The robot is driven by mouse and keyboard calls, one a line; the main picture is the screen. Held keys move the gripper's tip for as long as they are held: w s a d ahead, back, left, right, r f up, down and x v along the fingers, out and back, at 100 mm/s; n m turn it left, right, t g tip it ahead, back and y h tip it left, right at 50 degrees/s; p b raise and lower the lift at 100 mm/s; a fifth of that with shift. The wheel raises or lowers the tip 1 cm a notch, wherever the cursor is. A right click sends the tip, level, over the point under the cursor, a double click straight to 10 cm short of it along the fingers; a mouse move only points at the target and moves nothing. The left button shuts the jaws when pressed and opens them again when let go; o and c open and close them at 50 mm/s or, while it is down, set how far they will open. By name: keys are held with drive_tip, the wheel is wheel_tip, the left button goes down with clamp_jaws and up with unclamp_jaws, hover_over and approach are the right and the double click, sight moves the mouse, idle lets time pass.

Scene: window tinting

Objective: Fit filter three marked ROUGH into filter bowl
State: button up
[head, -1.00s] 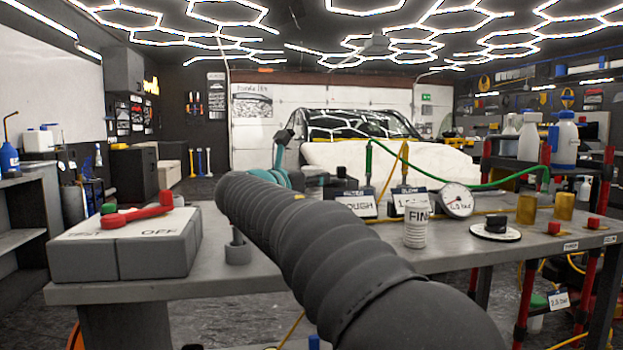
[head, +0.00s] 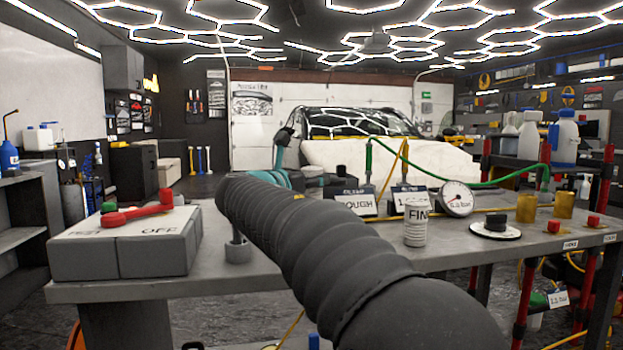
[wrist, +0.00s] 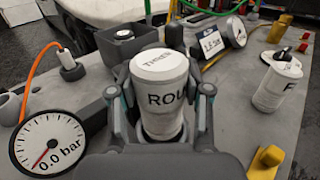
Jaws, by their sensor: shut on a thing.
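The white filter (wrist: 165,90), with THREE on its top and ROU visible on its side, stands roughly upright in the wrist view. My gripper (wrist: 163,100) is shut on it, one finger on each side. A pale, rounded lower part shows beneath the filter; I cannot tell whether it is the filter's base or the filter bowl around it. In the head view my own arm covers most of the gripper and hides the filter. Two amber cups (head: 526,208) stand at the bench's right; I cannot tell if either is the filter bowl.
A white FINE filter (head: 416,228) stands on the bench (head: 270,275), and also shows in the wrist view (wrist: 277,85). A gauge reading 0.0 bar (wrist: 48,145) is close on the left. A dark block with a socket (wrist: 125,36) stands behind. A yellow piece (wrist: 265,162) is front right.

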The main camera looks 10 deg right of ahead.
drive_tip(key=shift+f+b, duration=1.7)
drive_tip(key=shift+f, duration=0.9)
drive_tip(key=o, duration=1.3)
drive_tip(key=shift+c, duration=0.2)
drive_tip(key=shift+s+a, duration=0.1)
drive_tip(key=v, duration=1.1)
drive_tip(key=shift+s+a+r, duration=0.1)
drive_tip(key=shift+s+a, duration=0.15)
drive_tip(key=shift+a, duration=0.05)
drive_tip(key=shift+s, duration=0.15)
